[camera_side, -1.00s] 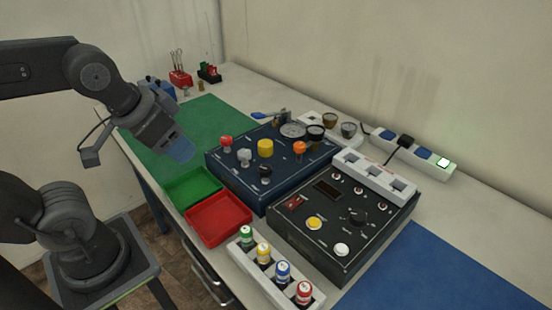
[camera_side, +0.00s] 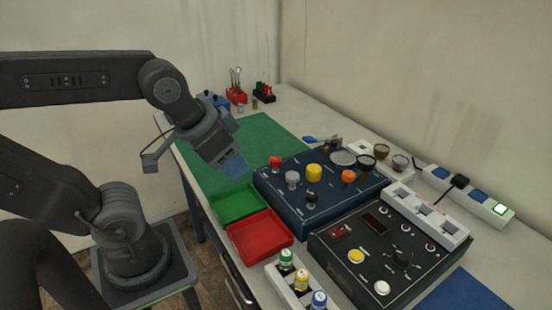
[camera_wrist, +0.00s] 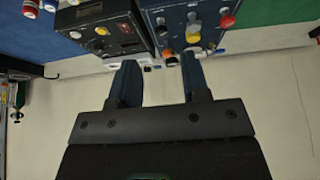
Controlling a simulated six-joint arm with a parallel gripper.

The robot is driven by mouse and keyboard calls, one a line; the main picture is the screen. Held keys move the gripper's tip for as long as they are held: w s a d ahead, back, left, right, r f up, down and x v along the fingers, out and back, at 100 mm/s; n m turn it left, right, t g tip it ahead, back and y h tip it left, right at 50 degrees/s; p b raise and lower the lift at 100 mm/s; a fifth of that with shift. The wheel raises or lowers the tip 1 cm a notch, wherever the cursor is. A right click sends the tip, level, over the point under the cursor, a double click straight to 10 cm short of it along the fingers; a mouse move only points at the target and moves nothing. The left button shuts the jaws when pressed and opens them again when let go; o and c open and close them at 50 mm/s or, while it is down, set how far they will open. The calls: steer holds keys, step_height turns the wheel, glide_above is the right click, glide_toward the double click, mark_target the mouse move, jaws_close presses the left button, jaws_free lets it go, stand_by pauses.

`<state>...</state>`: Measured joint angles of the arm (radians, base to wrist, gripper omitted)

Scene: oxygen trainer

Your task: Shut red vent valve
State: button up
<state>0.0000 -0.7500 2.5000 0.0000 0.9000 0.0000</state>
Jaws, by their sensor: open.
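The red vent valve is a red knob (camera_side: 275,161) on a short stem at the left corner of the dark blue panel (camera_side: 330,208). It also shows at the top right of the wrist view (camera_wrist: 226,19). My gripper (camera_side: 234,166) is in the air to the left of the red knob, over the edge of the green mat, apart from it. In the wrist view my gripper (camera_wrist: 158,76) has two blue fingers spread wide with nothing between them. The exact height of the fingers above the panel is hard to tell.
Grey (camera_side: 292,178), yellow (camera_side: 314,173), black (camera_side: 311,196) and orange (camera_side: 348,177) knobs stand close to the red one. A green tray (camera_side: 238,204) and a red tray (camera_side: 258,237) lie in front. A black control box (camera_side: 372,262) is at right. The green mat (camera_side: 245,135) is clear.

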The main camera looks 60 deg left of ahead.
steer(key=shift+o, duration=1.4)
steer(key=shift+w+a+r+n, duration=0.2)
steer(key=shift+w+n, duration=0.2)
steer(key=w+a+n+g, duration=0.1)
steer(key=w+n, duration=0.2)
steer(key=w+a+r+n+g, duration=0.1)
steer(key=w+a+n, duration=0.1)
steer(key=w+n, duration=0.1)
steer(key=w+a+n, duration=0.2)
steer(key=w+n, duration=0.1)
steer(key=shift+a+r+g+y, duration=0.2)
steer(key=shift+r+g+y, duration=0.1)
steer(key=shift+r+g, duration=0.1)
steer(key=n+g, duration=0.3)
steer(key=n, duration=0.8)
glide_above(275, 159)
step_height(275, 159, down, 4)
step_height(275, 159, down, 13)
steer(key=shift+f, duration=0.2)
steer(key=c, duration=0.9)
